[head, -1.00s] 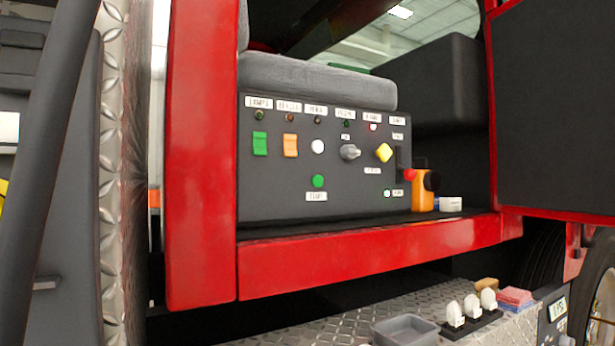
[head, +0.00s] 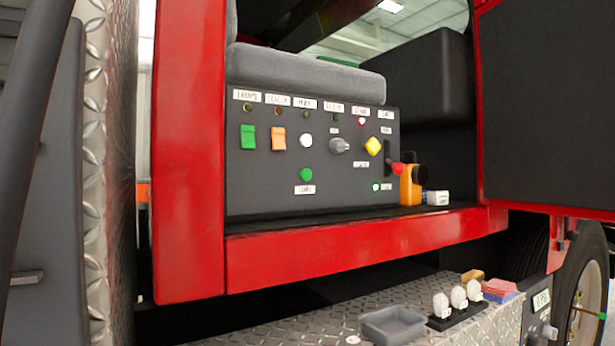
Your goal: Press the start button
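The dark control panel (head: 260,191) sits inside the red door frame in the head view. The round green button (head: 306,174) is low on the panel, with a small white label (head: 304,189) below it that is too blurred to read surely. Above it are a green rocker switch (head: 248,136), an orange rocker switch (head: 278,138), a white round button (head: 306,140), a grey knob (head: 339,145) and a yellow knob (head: 373,146). A red-tipped lever (head: 397,168) is at the panel's right. Neither gripper is in view.
A red sill (head: 350,245) runs below the panel. An orange device (head: 411,185) and a small white box (head: 437,198) stand right of it. A grey tray (head: 392,325) and several white pieces on a rack lie on the metal step (head: 300,330). A dark door (head: 550,105) is at right.

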